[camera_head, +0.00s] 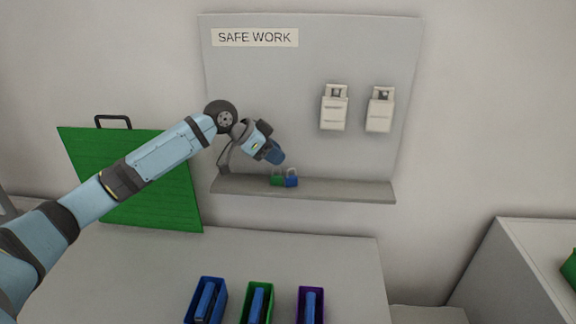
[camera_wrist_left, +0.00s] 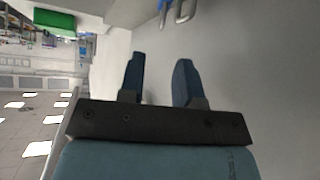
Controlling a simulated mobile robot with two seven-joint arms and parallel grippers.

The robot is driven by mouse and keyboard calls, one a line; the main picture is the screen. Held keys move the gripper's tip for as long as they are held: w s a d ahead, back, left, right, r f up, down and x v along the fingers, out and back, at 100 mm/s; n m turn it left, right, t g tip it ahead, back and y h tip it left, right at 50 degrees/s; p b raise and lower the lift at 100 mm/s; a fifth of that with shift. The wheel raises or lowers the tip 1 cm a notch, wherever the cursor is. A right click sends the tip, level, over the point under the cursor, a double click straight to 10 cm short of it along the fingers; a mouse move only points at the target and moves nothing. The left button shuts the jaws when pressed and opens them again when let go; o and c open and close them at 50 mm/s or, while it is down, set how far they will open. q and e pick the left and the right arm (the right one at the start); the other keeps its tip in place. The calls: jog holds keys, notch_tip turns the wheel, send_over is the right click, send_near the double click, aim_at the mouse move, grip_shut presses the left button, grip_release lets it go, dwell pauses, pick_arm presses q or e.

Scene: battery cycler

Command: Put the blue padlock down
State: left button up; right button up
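The blue padlock (camera_head: 291,182) stands on the grey shelf (camera_head: 345,190) below the SAFE WORK board, close beside the green padlock (camera_head: 277,181). My left gripper (camera_head: 275,156) is above and slightly left of the blue padlock, apart from it. In the left wrist view the two fingers of my left gripper (camera_wrist_left: 158,65) stand apart with nothing between them. A metal shackle (camera_wrist_left: 182,12) and a bit of blue show at the top edge of that view, beyond the fingertips. My right gripper is not in view.
Two white switch boxes (camera_head: 334,108) (camera_head: 380,110) hang on the board (camera_head: 300,75). A green panel (camera_head: 150,190) with a handle leans at the left. Blue, green and purple bins (camera_head: 310,291) stand on the table below. The shelf's right part is clear.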

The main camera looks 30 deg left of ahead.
pick_arm(q)
jog(key=shift+b+v, duration=0.3)
jog(key=shift+v, duration=2.3)
